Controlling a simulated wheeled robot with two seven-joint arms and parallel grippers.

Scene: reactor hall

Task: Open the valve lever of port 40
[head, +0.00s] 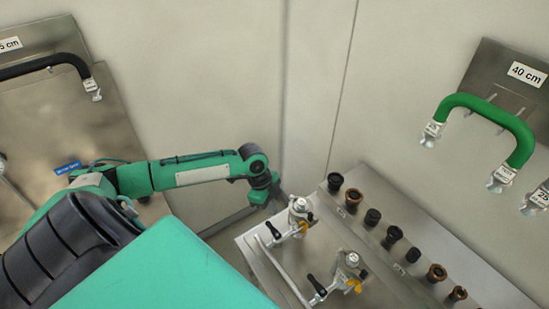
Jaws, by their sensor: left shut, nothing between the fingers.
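Two metal valves stand on a steel panel (275,262). The far valve (299,211) has a black lever (273,231) and a yellow part beside it. The near valve (347,272) also has a black lever (316,285) and a yellow part. I cannot read a port number on either, so I cannot tell which is port 40. My left gripper (281,196) is shut and empty, just left of the far valve, and its fingertips are partly lost against the fittings. I cannot tell whether it touches the valve. My right gripper is out of view.
Several black and brown plugs or fittings (372,217) line the panel to the right. A green hose (490,112) hangs under a "40 cm" plate (526,74) at upper right. A black hose (45,64) hangs at upper left. A metal rail (285,272) runs left of the valves.

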